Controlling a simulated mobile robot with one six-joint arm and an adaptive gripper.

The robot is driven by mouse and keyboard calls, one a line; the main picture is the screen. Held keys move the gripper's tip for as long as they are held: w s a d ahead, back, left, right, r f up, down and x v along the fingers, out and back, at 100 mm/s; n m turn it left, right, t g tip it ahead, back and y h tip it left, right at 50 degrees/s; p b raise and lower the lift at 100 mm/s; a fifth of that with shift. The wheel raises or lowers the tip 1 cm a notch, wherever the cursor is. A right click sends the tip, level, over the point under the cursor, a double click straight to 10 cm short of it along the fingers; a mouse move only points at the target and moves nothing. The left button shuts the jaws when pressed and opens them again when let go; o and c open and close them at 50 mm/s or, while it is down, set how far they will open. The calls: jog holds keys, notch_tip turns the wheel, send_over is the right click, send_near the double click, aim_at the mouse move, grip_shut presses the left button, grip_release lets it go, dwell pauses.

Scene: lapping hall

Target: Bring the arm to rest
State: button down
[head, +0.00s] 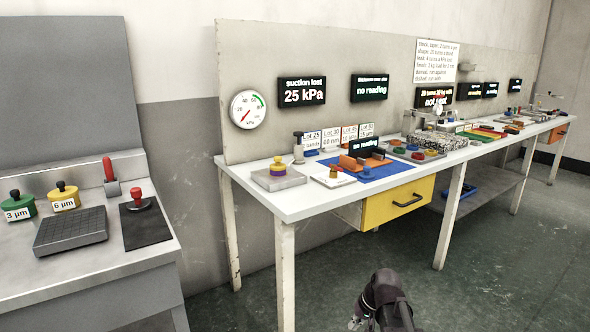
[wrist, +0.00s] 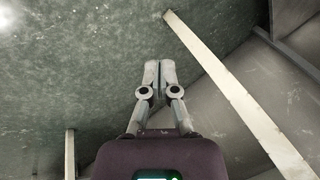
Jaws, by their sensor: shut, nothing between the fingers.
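My gripper (wrist: 160,65) is in the middle of the wrist view, its two fingers together with nothing between them. It is over the green-grey floor, clear of any object. In the head view part of my arm shows at the bottom, right of centre, in front of the long white bench (head: 300,198). My fingertips cannot be made out in the head view.
The bench carries lapping tools, a blue mat (head: 385,174), a yellow drawer (head: 398,201) and several displays behind. A grey bench (head: 85,262) with pots and a dark plate (head: 72,231) stands at left. The floor (head: 490,270) at right is clear.

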jog(key=s+n+g+h+p, duration=0.15)
jog(key=s+h, duration=0.25)
jog(key=s, duration=0.6)
notch_tip(320, 180, up, 37)
jog(key=p, duration=3.7)
jog(key=shift+r, duration=0.15)
jog(key=shift+s, duration=0.1)
